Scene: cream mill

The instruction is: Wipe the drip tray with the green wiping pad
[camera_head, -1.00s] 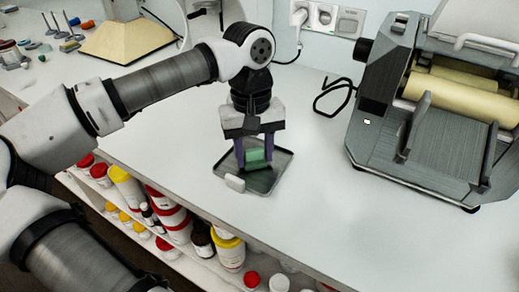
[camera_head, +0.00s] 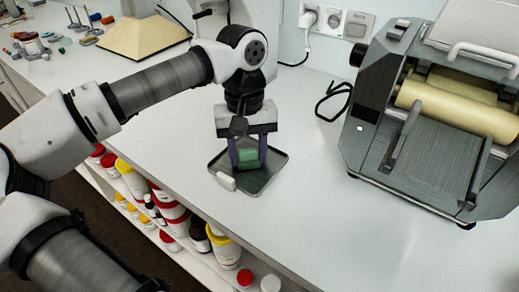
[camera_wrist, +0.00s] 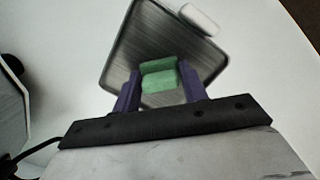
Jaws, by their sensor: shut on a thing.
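The drip tray (camera_head: 263,178) is a shallow dark metal tray with a raised rim, lying on the white counter. A white block-like piece (camera_head: 226,181) sits at its front left edge, and it also shows in the wrist view (camera_wrist: 199,19). My gripper (camera_head: 247,159) points down over the tray, its purple fingers shut on the green wiping pad (camera_head: 248,157). In the wrist view the pad (camera_wrist: 158,76) sits between the fingertips, over the brushed tray floor (camera_wrist: 160,38). I cannot tell whether the pad touches the tray.
A wall socket (camera_head: 332,20) is behind. Shelves of bottles and jars (camera_head: 222,246) lie below the counter's front edge. The counter between tray and mill is clear.

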